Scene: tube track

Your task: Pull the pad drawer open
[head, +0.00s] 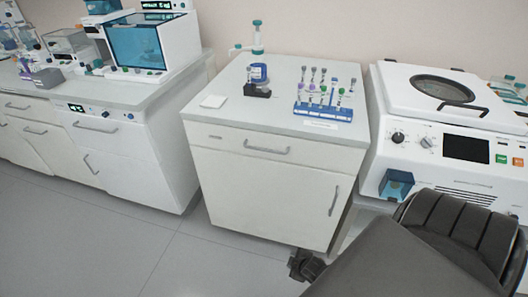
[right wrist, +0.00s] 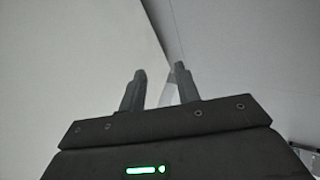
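The middle white cabinet (head: 270,195) has a wide top drawer with a grey bar handle (head: 266,150), and this drawer looks closed, flush with the front. I cannot tell from any marking whether it is the pad drawer. Below it is a door with an upright handle (head: 334,201). My right gripper (head: 303,265) is low at the cabinet's front bottom right, well below the drawer handle. In the right wrist view its two fingers (right wrist: 158,84) are apart, with a pale strip visible between them and nothing clearly held. My left gripper is not in view.
On the cabinet top stand a blue tube rack (head: 322,111), a dark holder with a blue item (head: 258,82) and a flat white pad (head: 213,101). A centrifuge-like machine (head: 445,125) stands at right. Another counter (head: 110,92) is at left. The grey floor (head: 190,255) in front is clear.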

